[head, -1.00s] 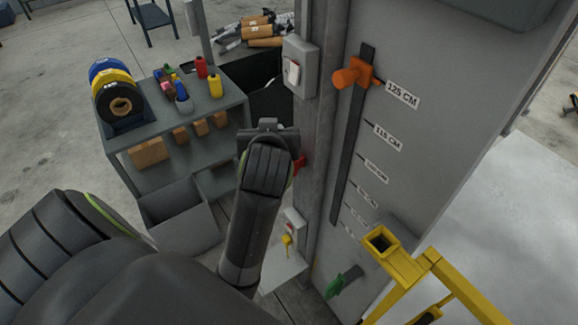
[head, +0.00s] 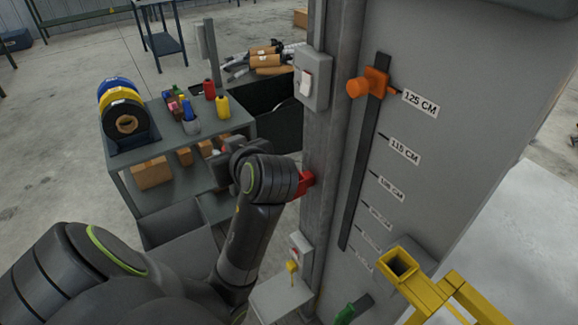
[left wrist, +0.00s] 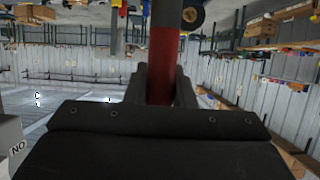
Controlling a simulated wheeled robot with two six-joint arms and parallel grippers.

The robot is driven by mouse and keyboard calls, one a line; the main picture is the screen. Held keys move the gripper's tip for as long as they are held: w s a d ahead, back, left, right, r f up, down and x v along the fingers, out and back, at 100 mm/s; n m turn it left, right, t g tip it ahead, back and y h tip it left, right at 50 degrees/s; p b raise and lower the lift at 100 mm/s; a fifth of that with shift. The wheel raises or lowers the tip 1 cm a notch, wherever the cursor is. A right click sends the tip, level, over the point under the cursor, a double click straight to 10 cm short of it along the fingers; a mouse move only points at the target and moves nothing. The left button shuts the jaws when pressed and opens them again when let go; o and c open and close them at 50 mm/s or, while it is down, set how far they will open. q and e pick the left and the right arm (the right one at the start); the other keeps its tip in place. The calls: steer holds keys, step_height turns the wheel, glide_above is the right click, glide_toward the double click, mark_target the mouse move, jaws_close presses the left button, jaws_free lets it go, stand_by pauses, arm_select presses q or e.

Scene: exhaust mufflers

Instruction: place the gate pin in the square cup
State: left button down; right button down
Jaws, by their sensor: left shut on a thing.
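The gate pin (left wrist: 165,50), a rod with a red band and a grey upper part, stands between the fingers of my left gripper (left wrist: 160,88) in the left wrist view. That gripper is shut on it. In the head view my left gripper (head: 236,158) is mostly behind its own wrist, in front of the shelf cart; the pin cannot be made out there. The square cup (head: 401,264) is a yellow, open-topped square tube at lower right, beside the grey panel. The gripper is well to the left of it, apart from it. My right gripper is not in view.
A grey post (head: 327,150) stands between my left arm and the cup. A red piece (head: 304,183) shows beside it. An orange knob (head: 362,85) sticks out from the panel's slotted scale. The cart (head: 175,130) carries tape rolls and bottles.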

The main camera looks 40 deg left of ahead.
arm_select(q)
steer(key=w+d+p, duration=0.3)
steer(key=w+d, duration=0.2)
steer(key=w, duration=0.8)
step_height(320, 180, down, 7)
steer(key=p, duration=0.2)
steer(key=shift+w+d, duration=0.2)
steer(key=shift+d, duration=0.1)
steer(key=shift+f, duration=0.1)
steer(key=c, duration=1.3)
jaws_free()
steer(key=shift+o, duration=0.3)
